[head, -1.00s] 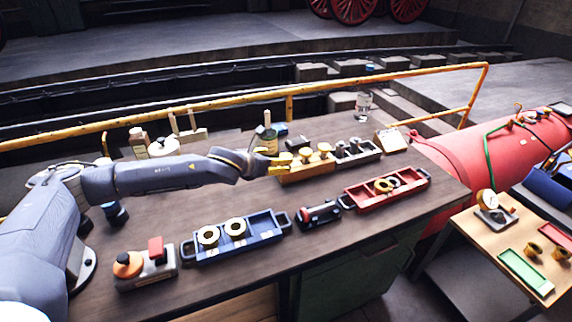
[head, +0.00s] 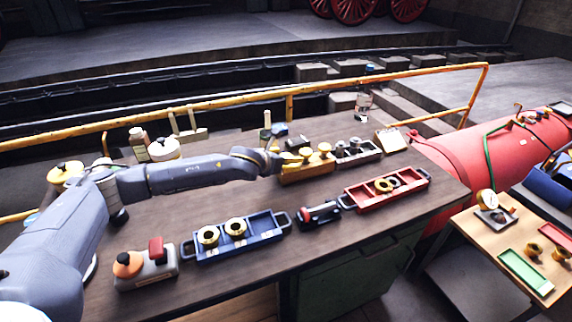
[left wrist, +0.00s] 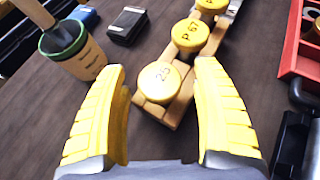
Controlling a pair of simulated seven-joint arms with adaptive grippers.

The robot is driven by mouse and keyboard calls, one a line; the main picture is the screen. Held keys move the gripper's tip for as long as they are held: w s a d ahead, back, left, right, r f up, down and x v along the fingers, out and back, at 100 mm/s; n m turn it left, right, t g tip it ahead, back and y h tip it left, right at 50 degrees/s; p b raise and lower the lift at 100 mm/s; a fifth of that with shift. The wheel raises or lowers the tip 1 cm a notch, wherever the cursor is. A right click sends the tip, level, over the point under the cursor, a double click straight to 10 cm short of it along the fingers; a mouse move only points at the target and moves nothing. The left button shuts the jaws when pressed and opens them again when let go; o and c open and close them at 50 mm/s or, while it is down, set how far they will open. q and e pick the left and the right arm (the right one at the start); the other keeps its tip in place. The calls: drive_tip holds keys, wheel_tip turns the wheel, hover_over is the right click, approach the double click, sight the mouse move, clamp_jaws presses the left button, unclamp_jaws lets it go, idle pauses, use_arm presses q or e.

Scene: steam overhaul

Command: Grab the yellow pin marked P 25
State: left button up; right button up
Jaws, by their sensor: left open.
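The yellow pin marked 25 (left wrist: 160,82) has a round cap and stands at the near end of a wooden rack (left wrist: 168,110) in the left wrist view. A second yellow pin marked P 67 (left wrist: 190,36) and a third yellow pin (left wrist: 211,4) stand behind it in the same row. My left gripper (left wrist: 160,82) is open, with a yellow finger on each side of the 25 pin. I cannot tell whether the fingers touch it. In the head view my left gripper is at the left end of the yellow rack (head: 307,175), partly hidden. My right gripper is not in view.
A pot with a handle (left wrist: 80,55) and a black box (left wrist: 128,25) stand left of the rack. A red tray (head: 388,189), a blue tray (head: 262,236) with brass rings and a dark device (head: 319,214) lie nearer the front.

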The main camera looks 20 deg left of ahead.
use_arm(q)
clamp_jaws()
idle(0.5)
drive_tip(key=shift+r, duration=0.1)
